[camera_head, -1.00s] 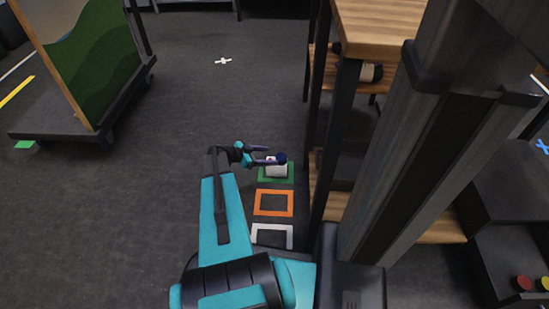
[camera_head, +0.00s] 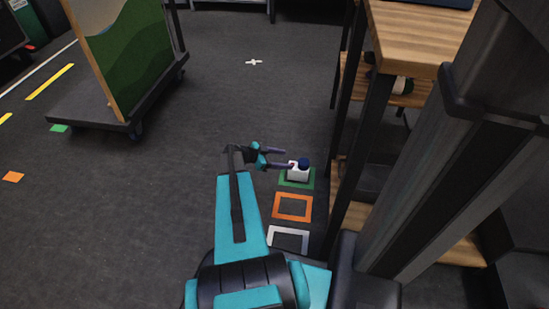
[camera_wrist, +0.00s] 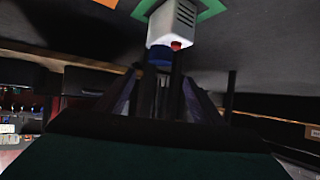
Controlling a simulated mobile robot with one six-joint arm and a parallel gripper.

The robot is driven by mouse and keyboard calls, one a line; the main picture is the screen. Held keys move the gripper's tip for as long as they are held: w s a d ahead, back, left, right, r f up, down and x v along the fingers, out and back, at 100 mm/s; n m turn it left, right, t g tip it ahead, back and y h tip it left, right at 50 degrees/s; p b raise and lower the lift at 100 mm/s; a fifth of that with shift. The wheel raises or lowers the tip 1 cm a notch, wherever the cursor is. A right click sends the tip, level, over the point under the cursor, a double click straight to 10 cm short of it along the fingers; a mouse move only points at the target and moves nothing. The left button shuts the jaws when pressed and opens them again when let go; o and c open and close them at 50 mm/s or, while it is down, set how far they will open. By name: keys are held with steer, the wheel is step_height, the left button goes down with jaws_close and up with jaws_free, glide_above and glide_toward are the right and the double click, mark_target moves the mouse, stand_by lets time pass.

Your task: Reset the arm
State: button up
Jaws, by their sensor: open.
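My gripper (camera_head: 288,158) is open and empty at the end of my teal arm, low over the floor. Its two purple fingers point right, toward a small white box (camera_head: 298,174) with a dark blue knob on top. The box stands on the floor in a green square outline (camera_head: 297,184). The lower fingertip is just left of the knob in the head view; whether it touches cannot be told. In the wrist view the white box (camera_wrist: 174,24) shows at the top centre, with a red button, vent slots and the blue part, beyond the fingers.
Orange (camera_head: 292,207) and white (camera_head: 289,239) square outlines lie nearer on the floor. A wooden shelf unit (camera_head: 415,40) with dark posts stands close on the right. A wheeled cart with a green panel (camera_head: 125,50) is at the upper left. The floor between is clear.

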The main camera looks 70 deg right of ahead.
steer(key=w+a+r+n+t+h+p, duration=0.1)
steer(key=w+a+r+p, duration=0.15)
steer(key=w, duration=0.25)
steer(key=w+a+r+n+p, duration=0.1)
steer(key=w+a+r+p, duration=0.1)
steer(key=w+a+p, duration=0.3)
steer(key=w+a+r+n+t+h+p, duration=0.1)
steer(key=w+r+n+p, duration=0.15)
steer(key=w, duration=0.35)
steer(key=w+a+r+n+t+p, duration=0.1)
steer(key=w+a+r+n+p, duration=0.1)
steer(key=w+a+p, duration=0.6)
steer(key=w+a+r+n+t+p, duration=0.1)
steer(key=a+r+n+t+p, duration=0.15)
steer(key=a, duration=0.95)
steer(key=s+a+r+n+y+p, duration=0.3)
steer(key=s+a+n+p, duration=0.1)
steer(key=a, duration=0.9)
steer(key=s+a+r+n+y+p, duration=0.3)
steer(key=a+n+p, duration=0.3)
steer(key=a+n, duration=0.3)
steer(key=s+a+r+n+g+y+p, duration=0.1)
steer(key=s+a+r+n+y+p, duration=0.2)
steer(key=a, duration=1.3)
steer(key=shift+s+a+r+n+p, duration=0.25)
steer(key=shift+s+n+p, duration=0.6)
steer(key=shift+n, duration=1.05)
